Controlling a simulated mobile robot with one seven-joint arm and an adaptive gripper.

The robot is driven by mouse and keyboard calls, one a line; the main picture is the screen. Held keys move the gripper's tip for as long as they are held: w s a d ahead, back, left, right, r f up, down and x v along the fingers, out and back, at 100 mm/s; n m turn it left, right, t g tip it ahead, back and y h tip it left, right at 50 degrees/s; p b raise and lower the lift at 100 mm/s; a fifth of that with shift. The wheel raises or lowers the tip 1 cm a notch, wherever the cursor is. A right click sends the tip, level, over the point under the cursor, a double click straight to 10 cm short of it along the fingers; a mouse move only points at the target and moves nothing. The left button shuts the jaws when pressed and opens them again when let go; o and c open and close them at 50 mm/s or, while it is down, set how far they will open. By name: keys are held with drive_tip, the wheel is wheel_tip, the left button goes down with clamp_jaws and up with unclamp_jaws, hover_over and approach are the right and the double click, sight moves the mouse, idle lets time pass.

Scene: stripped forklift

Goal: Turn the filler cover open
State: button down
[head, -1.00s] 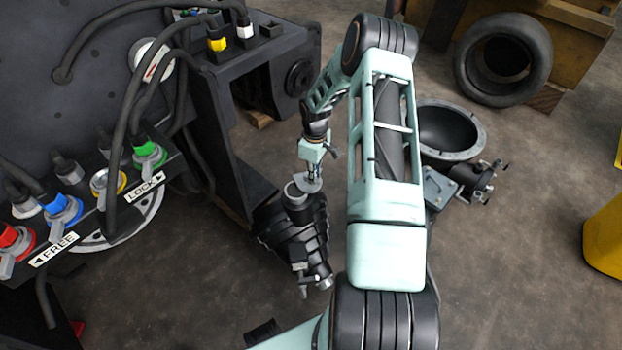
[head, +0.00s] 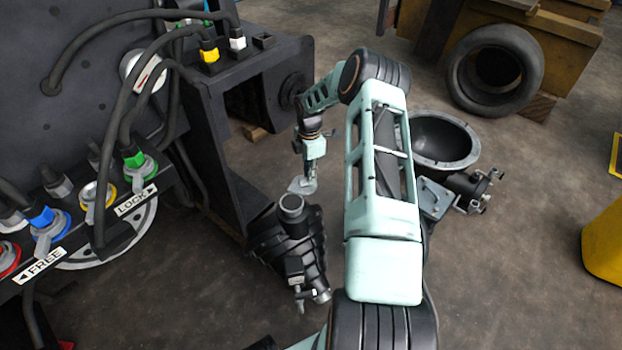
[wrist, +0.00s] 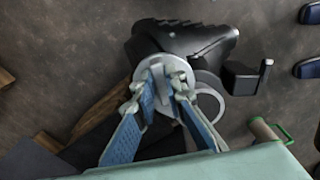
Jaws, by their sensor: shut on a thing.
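The filler cover (head: 301,187) is a flat light grey disc. In the head view it lies swung off to the far side of the round filler neck (head: 291,203), whose grey rim and top now show. My gripper (head: 309,180) is above the cover and shut on it. In the wrist view the cover (wrist: 180,68) shows as a disc beyond the blue fingers of my gripper (wrist: 166,86), which are shut on its raised middle part. The ring of the filler neck (wrist: 213,95) shows partly beside it, and part of it is hidden by the cover and a finger.
A black ribbed body (head: 285,245) carries the neck, with a small valve (head: 310,292) at its near end. A dark machine frame (head: 225,185) with hoses stands left. A round bowl (head: 440,140) lies right of my arm, and a tyre (head: 495,68) stands behind.

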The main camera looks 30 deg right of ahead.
drive_tip(key=shift+w+n, duration=0.55)
drive_tip(key=shift+n, duration=0.35)
drive_tip(key=c, duration=2)
unclamp_jaws()
drive_tip(key=shift+o, duration=0.2)
drive_tip(key=shift+r, duration=0.1)
wheel_tip(320, 180, up, 12)
